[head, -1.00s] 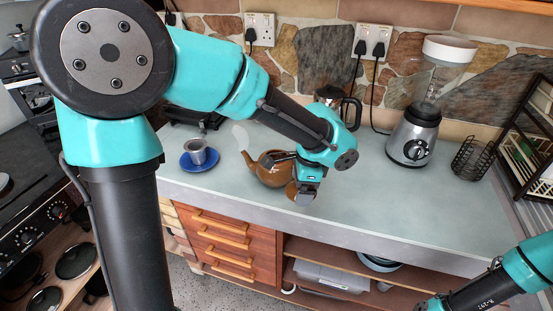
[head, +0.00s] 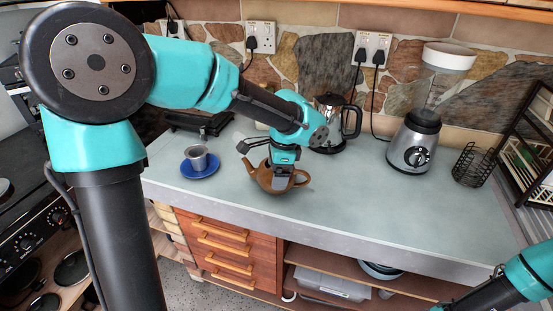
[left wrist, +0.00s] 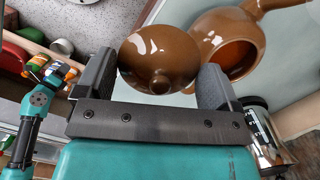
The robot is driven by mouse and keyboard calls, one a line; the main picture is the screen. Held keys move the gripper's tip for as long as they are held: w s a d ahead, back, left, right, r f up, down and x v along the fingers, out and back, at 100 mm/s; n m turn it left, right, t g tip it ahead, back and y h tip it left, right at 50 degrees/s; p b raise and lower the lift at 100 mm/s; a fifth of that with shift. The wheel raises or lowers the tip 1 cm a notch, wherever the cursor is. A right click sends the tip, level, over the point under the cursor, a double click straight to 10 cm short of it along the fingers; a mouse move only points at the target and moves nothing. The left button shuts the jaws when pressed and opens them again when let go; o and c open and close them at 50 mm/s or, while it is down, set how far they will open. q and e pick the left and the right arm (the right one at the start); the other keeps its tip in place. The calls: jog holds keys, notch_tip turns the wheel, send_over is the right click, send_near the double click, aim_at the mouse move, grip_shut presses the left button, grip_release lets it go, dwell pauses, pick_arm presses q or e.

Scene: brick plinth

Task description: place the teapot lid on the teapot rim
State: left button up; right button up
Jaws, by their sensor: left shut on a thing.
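The brown teapot (head: 268,183) stands upright on the pale worktop, spout to the left and handle to the right. Its round opening shows in the left wrist view (left wrist: 232,58). My left gripper (head: 284,167) is over the teapot, shut on the brown teapot lid (left wrist: 158,60). In the left wrist view the lid, with its round knob, is between the two fingers, beside the opening and overlapping the teapot's edge. The lid is hard to make out in the head view. My right arm is at the lower right; its gripper's jaws cannot be made out.
A blue saucer (head: 187,170) with a metal cup (head: 197,157) is left of the teapot. A blender (head: 414,142) and a black wire basket (head: 474,161) are to the right. The worktop's front right is clear.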

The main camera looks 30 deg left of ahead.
pick_arm(q)
jog(key=w+a+f, duration=0.1)
jog(key=w+a, duration=0.4)
jog(key=w, duration=0.5)
jog(key=shift+w+a, duration=0.15)
jog(key=shift+a, duration=0.05)
jog(key=shift+f, duration=0.1)
jog(key=shift+f, duration=1.75)
jog(key=shift+f, duration=0.4)
jog(key=o, duration=0.7)
jog(key=shift+f, duration=0.1)
